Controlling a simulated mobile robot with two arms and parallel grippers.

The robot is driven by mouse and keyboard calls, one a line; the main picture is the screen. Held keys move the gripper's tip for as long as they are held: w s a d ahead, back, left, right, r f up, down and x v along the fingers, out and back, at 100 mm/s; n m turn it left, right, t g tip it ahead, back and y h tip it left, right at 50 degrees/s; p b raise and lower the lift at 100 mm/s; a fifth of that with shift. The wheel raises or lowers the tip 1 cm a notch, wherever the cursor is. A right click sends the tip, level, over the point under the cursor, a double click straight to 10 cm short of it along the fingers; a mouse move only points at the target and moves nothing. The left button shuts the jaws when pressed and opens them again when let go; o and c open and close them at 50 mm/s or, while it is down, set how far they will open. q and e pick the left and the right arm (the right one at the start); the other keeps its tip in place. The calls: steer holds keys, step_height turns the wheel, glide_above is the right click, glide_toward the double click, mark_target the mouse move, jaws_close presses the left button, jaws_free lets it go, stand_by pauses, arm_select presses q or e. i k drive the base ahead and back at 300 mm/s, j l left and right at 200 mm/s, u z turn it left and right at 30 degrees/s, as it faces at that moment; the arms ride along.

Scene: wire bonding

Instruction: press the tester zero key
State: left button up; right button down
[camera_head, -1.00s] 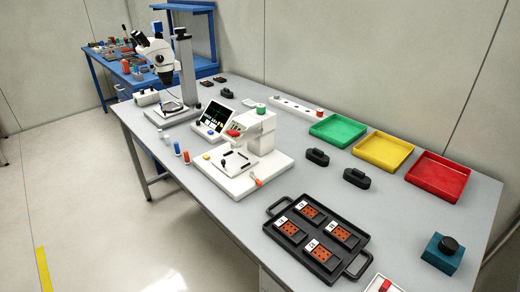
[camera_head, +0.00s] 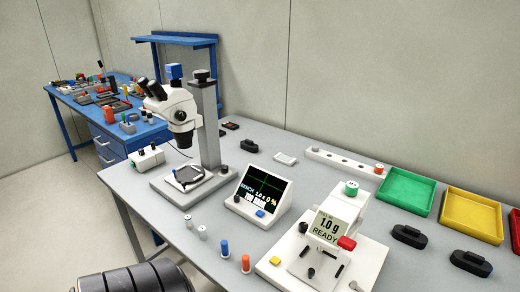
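The white tester (camera_head: 385,255) stands at the front right of the bench, and its display (camera_head: 328,228) reads 1.0 g READY. A red part (camera_head: 347,243) sits at the lower right of the display. A yellow key (camera_head: 275,261) is on the left of the base. I cannot read which key is the zero key. A dark ribbed segment, probably of my arm, shows at the bottom left; neither gripper is visible.
A microscope (camera_head: 178,112) stands behind the screen unit. Small blue (camera_head: 225,248) and orange (camera_head: 245,263) capped vials stand before it. Green (camera_head: 405,190) and yellow (camera_head: 472,213) trays and black holders (camera_head: 409,236) are at the right. A blue bench (camera_head: 98,147) is at the back left.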

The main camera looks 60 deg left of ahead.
mark_target(274, 261)
steer(key=k+j, duration=0.1)
steer(key=j, duration=0.75)
steer(key=k+j, duration=0.15)
steer(key=j, duration=0.3)
steer(key=k+j, duration=0.1)
steer(key=j, duration=0.75)
steer(key=k+z, duration=0.05)
